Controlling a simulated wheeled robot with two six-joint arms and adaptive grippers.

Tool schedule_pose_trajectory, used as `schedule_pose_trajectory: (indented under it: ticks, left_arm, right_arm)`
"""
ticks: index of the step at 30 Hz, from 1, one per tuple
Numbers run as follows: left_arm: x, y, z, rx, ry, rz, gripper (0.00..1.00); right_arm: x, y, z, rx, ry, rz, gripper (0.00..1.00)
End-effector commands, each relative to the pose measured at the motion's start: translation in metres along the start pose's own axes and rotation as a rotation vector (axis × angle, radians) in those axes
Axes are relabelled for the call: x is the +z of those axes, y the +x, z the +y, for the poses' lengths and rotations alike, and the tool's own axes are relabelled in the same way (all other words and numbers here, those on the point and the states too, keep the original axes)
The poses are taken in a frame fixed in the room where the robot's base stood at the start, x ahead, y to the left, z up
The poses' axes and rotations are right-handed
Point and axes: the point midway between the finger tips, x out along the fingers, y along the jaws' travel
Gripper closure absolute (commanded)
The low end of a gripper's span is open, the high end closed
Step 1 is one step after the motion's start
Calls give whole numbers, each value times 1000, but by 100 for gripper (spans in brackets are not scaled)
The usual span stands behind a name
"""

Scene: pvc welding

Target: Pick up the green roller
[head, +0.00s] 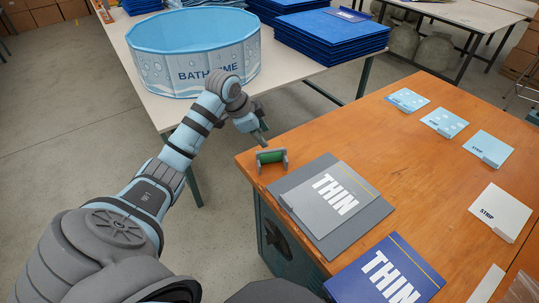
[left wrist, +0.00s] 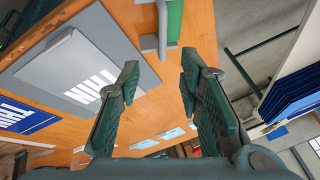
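The green roller (head: 271,157) sits in a small grey holder (head: 285,160) near the left corner of the orange wooden table (head: 300,140). My left gripper (head: 261,136) is just above and behind the roller in the head view, pointing down. In the left wrist view, my left gripper (left wrist: 158,84) has its two fingers spread apart with nothing between them. The roller (left wrist: 174,22) shows there at the top edge, partly cut off, beyond the fingertips and beside a grey arm of the holder (left wrist: 155,42). My right gripper is not in view.
A grey "THIN" board (head: 333,195) lies just right of the roller, with a blue "THIN" board (head: 388,272) nearer. Light "STRIP" cards (head: 488,148) lie farther right. A blue "BATH TIME" tub (head: 195,60) stands on a white table behind, beside stacked blue sheets (head: 332,35).

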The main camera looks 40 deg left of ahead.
Motion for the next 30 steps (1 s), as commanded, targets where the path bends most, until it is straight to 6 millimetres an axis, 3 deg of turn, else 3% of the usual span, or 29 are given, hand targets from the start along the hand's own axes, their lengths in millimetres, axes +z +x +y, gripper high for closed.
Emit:
schedule_pose_trajectory:
  ticks: [3, 6, 11, 17, 25, 30]
  left_arm:
    - [0, 37, 3, 6, -4, 2, 67]
    - [1, 60, 2, 4, -4, 0, 67]
    - [0, 80, 0, 2, -4, 0, 67]
    - [-2, 119, -4, 2, -5, -1, 67]
    - [-2, 124, -5, 0, -2, -2, 67]
    - [-2, 124, -5, 0, -2, -2, 94]
  right_arm:
    - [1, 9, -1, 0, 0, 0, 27]
    - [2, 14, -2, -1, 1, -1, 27]
    - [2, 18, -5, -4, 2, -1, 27]
    - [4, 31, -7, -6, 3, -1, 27]
    - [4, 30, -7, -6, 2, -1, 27]
    - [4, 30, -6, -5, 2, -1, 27]
